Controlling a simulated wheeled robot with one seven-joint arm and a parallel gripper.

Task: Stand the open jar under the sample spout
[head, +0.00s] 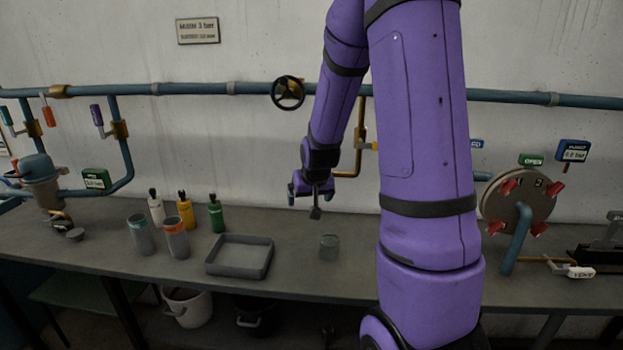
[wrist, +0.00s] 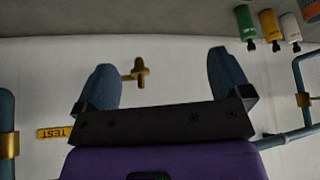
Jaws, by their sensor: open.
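A small clear jar (head: 329,247) stands upright on the grey bench, right of a shallow tray; I see no lid on it. My gripper (head: 310,192) is above and behind the jar, apart from it, open and empty. In the wrist view its two blue fingers (wrist: 163,85) are spread wide with nothing between them but a brass fitting (wrist: 140,72) farther off. A brass pipe (head: 360,140) drops from the wall pipe and bends left behind my arm; my arm hides part of it, and I cannot tell whether it is the sample spout.
The grey tray (head: 240,257), two grey cups (head: 142,236) and several bottles (head: 186,210) stand left of the jar. A round valve plate (head: 518,195) is at right.

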